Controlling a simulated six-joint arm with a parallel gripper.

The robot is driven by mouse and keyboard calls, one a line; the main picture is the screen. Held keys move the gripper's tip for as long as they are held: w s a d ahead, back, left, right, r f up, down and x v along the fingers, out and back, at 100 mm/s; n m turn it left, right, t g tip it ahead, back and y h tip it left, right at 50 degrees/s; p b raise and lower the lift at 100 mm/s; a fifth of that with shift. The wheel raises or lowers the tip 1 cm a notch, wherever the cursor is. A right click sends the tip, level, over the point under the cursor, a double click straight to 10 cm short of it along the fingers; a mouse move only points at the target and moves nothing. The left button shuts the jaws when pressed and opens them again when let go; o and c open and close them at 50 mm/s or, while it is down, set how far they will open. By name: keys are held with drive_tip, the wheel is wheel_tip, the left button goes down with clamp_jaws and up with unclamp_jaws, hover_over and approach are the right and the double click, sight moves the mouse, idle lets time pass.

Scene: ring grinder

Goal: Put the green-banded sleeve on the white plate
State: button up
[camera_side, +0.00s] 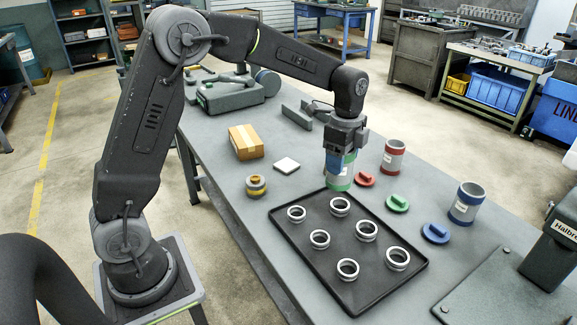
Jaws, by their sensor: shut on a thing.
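The green-banded sleeve (340,183) is a grey cylinder with a green band visible at its lower part. My gripper (341,165) is above it, pointing down, and is shut on its upper part. The sleeve is upright, just behind the far edge of the black tray. I cannot tell whether it touches the table. The white plate (287,166) is a small flat square lying on the table to the left of the sleeve. Nothing lies on it.
The black tray (372,299) holds several metal rings. A red-banded sleeve (393,157) and a blue-banded sleeve (467,203) stand at right, near red (364,179), green (398,203) and blue (435,233) lids. A cardboard box (245,142) and a yellow-grey stack (256,186) flank the plate.

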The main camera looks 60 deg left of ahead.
drive_tip(key=s+a+n, duration=0.3)
drive_tip(key=a, duration=0.8)
drive_tip(key=s+a+n, duration=0.2)
drive_tip(key=a+n, duration=0.1)
drive_tip(key=a, duration=0.7)
drive_tip(key=s+a+n, duration=0.2)
drive_tip(key=s+a, duration=0.1)
drive_tip(key=a, duration=0.8)
hover_over(287, 164)
wheel_tip(287, 164, down, 6)
drive_tip(key=shift+w+f, duration=0.1)
drive_tip(key=shift+f, duration=2)
drive_tip(key=shift+f, duration=0.1)
drive_tip(key=o, duration=0.9)
